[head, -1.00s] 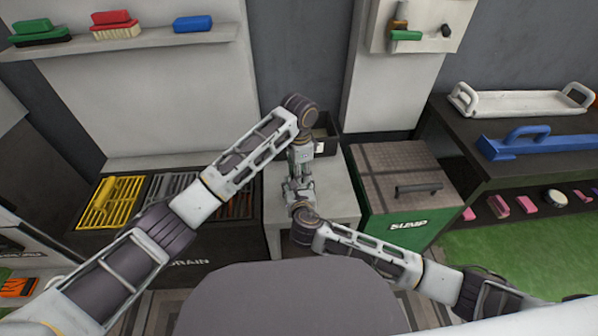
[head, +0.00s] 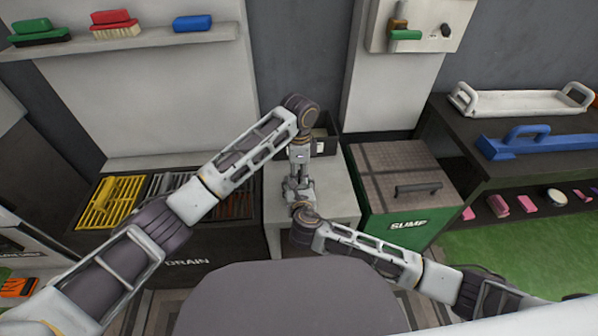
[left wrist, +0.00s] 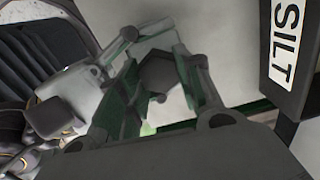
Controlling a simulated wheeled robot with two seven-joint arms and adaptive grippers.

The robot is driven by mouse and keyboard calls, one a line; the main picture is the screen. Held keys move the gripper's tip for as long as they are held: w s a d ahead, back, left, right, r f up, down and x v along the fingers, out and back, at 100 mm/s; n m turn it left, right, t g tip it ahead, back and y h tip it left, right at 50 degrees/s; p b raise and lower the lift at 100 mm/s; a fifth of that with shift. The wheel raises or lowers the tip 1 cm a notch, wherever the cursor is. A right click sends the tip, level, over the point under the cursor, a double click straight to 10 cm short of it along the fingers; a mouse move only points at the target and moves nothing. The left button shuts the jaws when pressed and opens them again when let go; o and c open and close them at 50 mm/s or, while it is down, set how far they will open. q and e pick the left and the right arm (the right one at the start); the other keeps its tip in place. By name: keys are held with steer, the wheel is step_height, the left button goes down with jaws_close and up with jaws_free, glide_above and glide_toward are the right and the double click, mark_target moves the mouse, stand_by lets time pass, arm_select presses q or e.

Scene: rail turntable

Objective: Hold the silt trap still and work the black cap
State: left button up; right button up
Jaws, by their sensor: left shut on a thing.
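The black cap (left wrist: 158,73) is a dark six-sided piece between the fingers of my left gripper (left wrist: 160,80) in the left wrist view. My left gripper (head: 298,182) points down over the pale counter in the head view and is shut on the cap. Green surfaces show around the cap, but I cannot tell the silt trap's body from the finger pads. My right gripper (head: 299,194) comes in from below and meets the left one. In the left wrist view it enters from the left side (left wrist: 58,108); its fingertips are hidden, so its grip is unclear.
A dark box (head: 325,132) stands behind the grippers; its SILT label shows in the left wrist view (left wrist: 288,42). The green sump (head: 400,195) is right of the pale counter (head: 337,190). The drain unit (head: 215,245) is to the left. Brushes lie on the upper shelf (head: 130,40).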

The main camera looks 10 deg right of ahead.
arm_select(q)
steer(key=shift+r+m, duration=0.1)
steer(key=shift+m, duration=1.2)
arm_select(e)
steer(key=shift+f, duration=0.1)
arm_select(q)
steer(key=shift+s+m, duration=0.1)
steer(key=shift+m, duration=0.5)
steer(key=o, duration=1.2)
steer(key=shift+r, duration=0.1)
